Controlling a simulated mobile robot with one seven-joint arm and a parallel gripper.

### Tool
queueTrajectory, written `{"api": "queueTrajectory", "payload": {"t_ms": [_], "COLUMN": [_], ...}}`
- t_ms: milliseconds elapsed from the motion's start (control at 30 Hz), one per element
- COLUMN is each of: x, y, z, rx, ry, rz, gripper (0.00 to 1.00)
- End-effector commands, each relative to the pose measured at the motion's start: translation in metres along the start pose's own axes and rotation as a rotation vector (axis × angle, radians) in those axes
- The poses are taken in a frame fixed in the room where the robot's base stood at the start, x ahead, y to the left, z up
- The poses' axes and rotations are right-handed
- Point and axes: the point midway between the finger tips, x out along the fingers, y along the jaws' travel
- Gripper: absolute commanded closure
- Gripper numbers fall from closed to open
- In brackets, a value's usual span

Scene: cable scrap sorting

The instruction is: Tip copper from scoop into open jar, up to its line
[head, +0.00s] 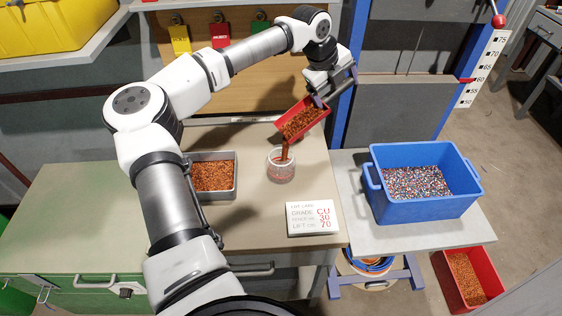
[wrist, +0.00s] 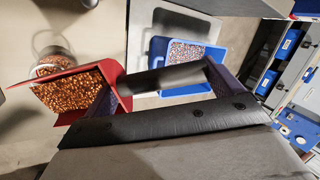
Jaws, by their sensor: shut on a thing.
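A red scoop (head: 303,121) holds copper granules and is tilted over the open glass jar (head: 281,170). A stream of copper (head: 285,151) runs from the scoop's lip into the jar. The jar stands upright on the bench, with reddish material visible low in it; its fill line is too small to make out. My gripper (head: 322,98) is shut on the scoop above and right of the jar. In the wrist view the scoop (wrist: 62,117) still holds much copper (wrist: 72,92), and the jar (wrist: 50,52) is partly hidden behind it.
A metal tray of copper (head: 233,190) stands left of the jar. A white label card (head: 312,218) lies in front. A blue bin (head: 420,207) of mixed granules sits on the right table. A red bin (head: 482,302) with copper is on the floor.

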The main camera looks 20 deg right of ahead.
Motion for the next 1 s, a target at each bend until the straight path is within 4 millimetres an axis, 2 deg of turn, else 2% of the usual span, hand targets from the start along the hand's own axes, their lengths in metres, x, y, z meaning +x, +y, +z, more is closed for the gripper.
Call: {"api": "queueTrajectory", "payload": {"t_ms": [1000], "x": [-0.0051], "y": [0.0037], "z": [0.0000], "rx": [0.002], "ry": [-0.001], "rz": [-0.053], "gripper": [0.45]}}
